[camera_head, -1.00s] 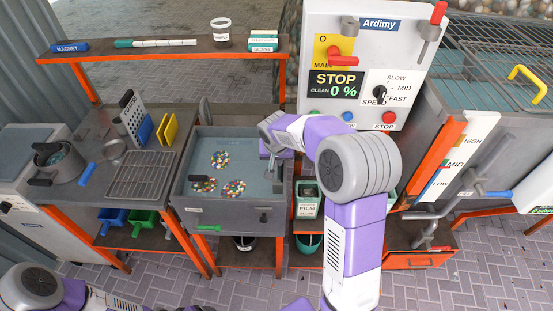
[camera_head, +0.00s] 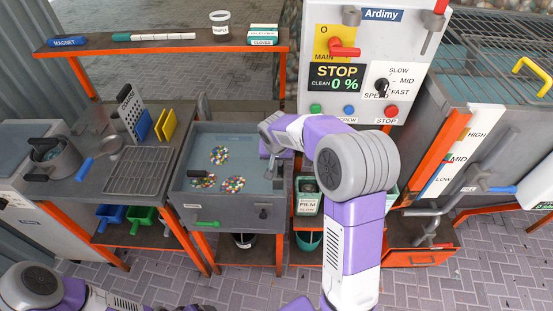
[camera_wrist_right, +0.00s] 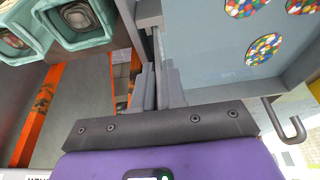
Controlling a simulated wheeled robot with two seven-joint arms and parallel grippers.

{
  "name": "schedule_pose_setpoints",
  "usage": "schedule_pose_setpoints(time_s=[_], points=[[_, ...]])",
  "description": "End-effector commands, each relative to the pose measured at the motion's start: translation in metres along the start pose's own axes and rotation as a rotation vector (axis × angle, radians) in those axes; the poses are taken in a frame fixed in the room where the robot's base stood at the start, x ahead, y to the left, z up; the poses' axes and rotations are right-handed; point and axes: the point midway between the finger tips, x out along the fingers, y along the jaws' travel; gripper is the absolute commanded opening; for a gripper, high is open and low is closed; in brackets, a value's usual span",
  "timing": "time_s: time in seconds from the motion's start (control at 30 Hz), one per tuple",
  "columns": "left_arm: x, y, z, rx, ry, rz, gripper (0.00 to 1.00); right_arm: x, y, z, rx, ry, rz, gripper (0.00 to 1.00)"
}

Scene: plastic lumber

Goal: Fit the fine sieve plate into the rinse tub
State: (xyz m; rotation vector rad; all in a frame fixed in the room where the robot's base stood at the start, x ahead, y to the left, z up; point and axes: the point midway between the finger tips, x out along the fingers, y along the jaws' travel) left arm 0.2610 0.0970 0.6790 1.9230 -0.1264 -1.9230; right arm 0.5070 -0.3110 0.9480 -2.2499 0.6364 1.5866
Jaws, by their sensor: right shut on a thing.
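The rinse tub (camera_head: 240,214) is a grey open basin at the centre of the head view. Multicoloured flakes lie in several clusters in it; the wrist view shows part of its inside (camera_wrist_right: 218,62). My right gripper (camera_head: 273,170) is at the tub's right side. In the wrist view its fingers (camera_wrist_right: 159,72) are close together on a thin grey piece, seen edge-on, that I cannot identify. A pale plate with holes (camera_head: 129,108) stands upright left of the tub, beside blue and yellow pieces; I cannot tell whether it is the fine sieve plate. My left gripper is out of view.
A wire rack (camera_head: 138,170) lies on the left bench, near a grey pot (camera_head: 58,165). The orange-edged shelf (camera_head: 160,47) spans behind the tub. The control panel (camera_head: 372,60) stands right of the tub. Green bins (camera_head: 307,205) sit below my right arm.

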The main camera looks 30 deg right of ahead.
Motion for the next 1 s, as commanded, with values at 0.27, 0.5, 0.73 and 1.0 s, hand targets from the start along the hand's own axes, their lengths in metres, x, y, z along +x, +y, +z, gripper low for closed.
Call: schedule_pose_setpoints(time_s=[0.27,0.5,0.73,1.0], points=[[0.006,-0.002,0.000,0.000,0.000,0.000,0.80,0.007,0.000,0.002,0.000,0.001,0.000,0.00],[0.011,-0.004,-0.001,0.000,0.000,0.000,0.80,0.013,0.000,0.004,0.000,0.001,0.000,0.00],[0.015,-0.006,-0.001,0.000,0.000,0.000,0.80,0.018,0.000,0.006,0.000,0.001,0.000,0.00],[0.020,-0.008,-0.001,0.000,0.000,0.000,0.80,0.025,0.000,0.009,0.000,0.001,0.000,0.00]])
